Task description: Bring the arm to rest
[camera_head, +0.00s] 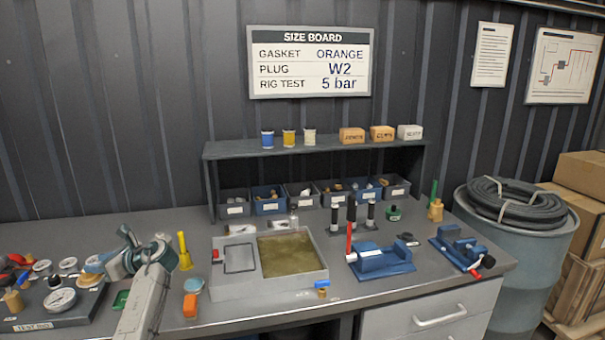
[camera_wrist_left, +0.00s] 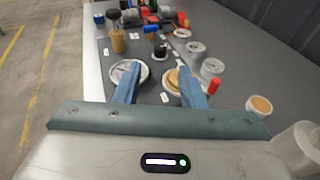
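My left gripper (camera_head: 108,261) is at the left of the bench in the head view, its fingers pointing left toward the test rig (camera_head: 28,325). In the left wrist view the two blue fingers of this gripper (camera_wrist_left: 160,82) stand apart with nothing between them. A round white gauge (camera_wrist_left: 129,73) lies beyond the left finger, and a round tan-topped piece (camera_wrist_left: 177,80) beyond the right one. I cannot tell how high the fingers are above the rig. My right gripper is in neither view.
A grey tray with murky liquid (camera_head: 290,255) stands mid-bench. A yellow upright tool (camera_head: 184,252) and an orange piece (camera_head: 190,305) are close to my left arm. Two blue vises (camera_head: 381,261) (camera_head: 462,250) are at the right. A shelf (camera_head: 300,150) stands behind.

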